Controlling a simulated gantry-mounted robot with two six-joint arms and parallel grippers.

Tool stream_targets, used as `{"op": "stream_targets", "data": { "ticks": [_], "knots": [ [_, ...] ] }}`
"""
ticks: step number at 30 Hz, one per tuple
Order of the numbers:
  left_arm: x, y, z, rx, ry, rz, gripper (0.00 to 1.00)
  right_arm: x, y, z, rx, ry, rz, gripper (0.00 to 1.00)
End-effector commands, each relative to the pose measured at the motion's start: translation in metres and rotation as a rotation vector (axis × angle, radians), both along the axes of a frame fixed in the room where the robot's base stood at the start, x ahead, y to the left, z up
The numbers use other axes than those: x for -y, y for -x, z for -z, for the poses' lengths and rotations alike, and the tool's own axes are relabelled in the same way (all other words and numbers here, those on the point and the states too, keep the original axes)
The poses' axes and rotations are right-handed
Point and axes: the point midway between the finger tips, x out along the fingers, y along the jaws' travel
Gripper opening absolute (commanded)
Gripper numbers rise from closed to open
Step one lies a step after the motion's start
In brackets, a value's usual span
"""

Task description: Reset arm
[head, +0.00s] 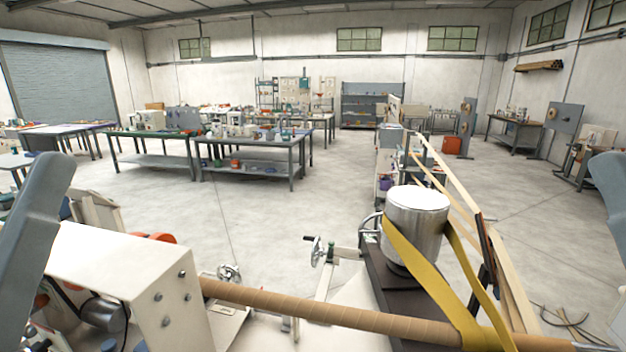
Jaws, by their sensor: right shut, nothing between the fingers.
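My left arm (38,235) comes in at the left edge, and its gripper is out of view. My right arm (612,190) shows at the right edge. A small part of my right gripper (597,347) shows at the bottom right corner, shut and empty, near the right end of the brown tube. The brown spiral-wound tube (310,306) runs from the white machine housing (120,270) across the bottom. A yellow belt (425,270) loops around the silver drum (416,212) and the tube.
Pale strips (455,180) run from behind to the winder. A handwheel (318,251) stands left of the drum. Workbenches (250,172) with tools stand further back. Loose cables (566,325) lie on the floor at right. The middle floor is clear.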

Motion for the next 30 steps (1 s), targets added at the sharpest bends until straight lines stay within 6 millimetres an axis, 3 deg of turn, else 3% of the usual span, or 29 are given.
{"op": "stream_targets", "data": {
  "ticks": [1, 12, 15, 20, 30],
  "knots": [
    [0.000, 0.000, -0.044, 0.000, 0.001, 0.001, 0.73, 0.000, 0.000, -0.044, 0.000, 0.000, 0.000, 0.00],
    [0.000, 0.000, -0.226, 0.000, 0.001, 0.002, 0.73, 0.000, 0.000, -0.226, -0.001, 0.000, 0.000, 0.00],
    [0.000, 0.000, -0.263, 0.000, 0.001, 0.003, 0.73, 0.000, 0.000, -0.264, 0.000, 0.000, 0.000, 0.00],
    [0.000, 0.000, -0.292, -0.001, 0.001, 0.003, 0.73, 0.000, 0.000, -0.293, -0.001, 0.000, 0.000, 0.00],
    [0.000, 0.000, -0.290, 0.000, 0.001, 0.003, 0.73, 0.000, 0.000, -0.290, -0.002, 0.000, 0.000, 0.00]
  ]
}}
